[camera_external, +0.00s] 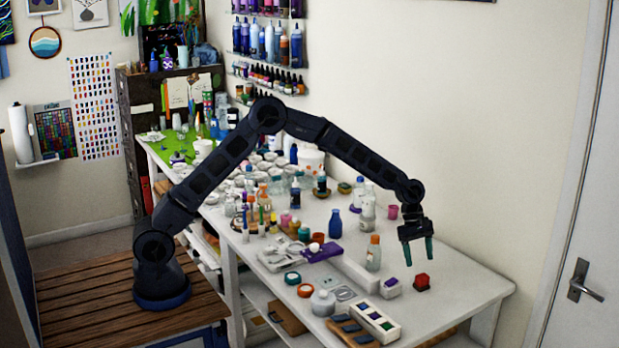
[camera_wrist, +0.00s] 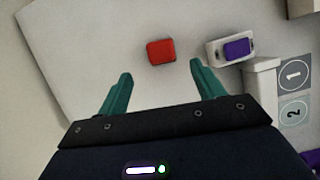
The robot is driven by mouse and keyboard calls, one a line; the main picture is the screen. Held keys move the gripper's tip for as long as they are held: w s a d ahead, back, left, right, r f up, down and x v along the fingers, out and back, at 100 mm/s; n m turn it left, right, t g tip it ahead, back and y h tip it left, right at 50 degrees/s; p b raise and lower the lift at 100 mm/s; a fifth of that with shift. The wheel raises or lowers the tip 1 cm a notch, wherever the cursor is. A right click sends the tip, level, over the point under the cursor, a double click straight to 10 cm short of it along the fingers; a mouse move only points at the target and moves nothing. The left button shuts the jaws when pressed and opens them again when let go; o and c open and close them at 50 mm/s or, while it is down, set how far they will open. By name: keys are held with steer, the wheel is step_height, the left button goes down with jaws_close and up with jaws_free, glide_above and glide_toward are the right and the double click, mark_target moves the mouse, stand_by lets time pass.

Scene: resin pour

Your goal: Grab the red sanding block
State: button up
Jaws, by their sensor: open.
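The red sanding block (camera_external: 422,281) sits on the white table near its right end, with a dark edge under it. In the wrist view the red block (camera_wrist: 160,51) lies beyond the fingertips, roughly in line with the gap between them. My gripper (camera_external: 418,254) is above the table and just above the block in the external view, its two teal fingers pointing down. My gripper (camera_wrist: 157,76) is open and empty in the wrist view, and the fingers do not touch the block.
A white holder with a purple block (camera_wrist: 236,48) stands right of the red block. A long white box (camera_external: 357,272) and a bottle with an orange cap (camera_external: 373,256) stand to the left. A tray with colored squares (camera_external: 375,321) is nearer the front. The table's right end (camera_external: 470,285) is clear.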

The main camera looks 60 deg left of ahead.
mark_target(422, 275)
steer(key=x, duration=0.8)
steer(key=shift+s+d, duration=0.15)
steer(key=shift+d, duration=0.05)
steer(key=shift+r, duration=0.1)
steer(key=c, duration=1.1)
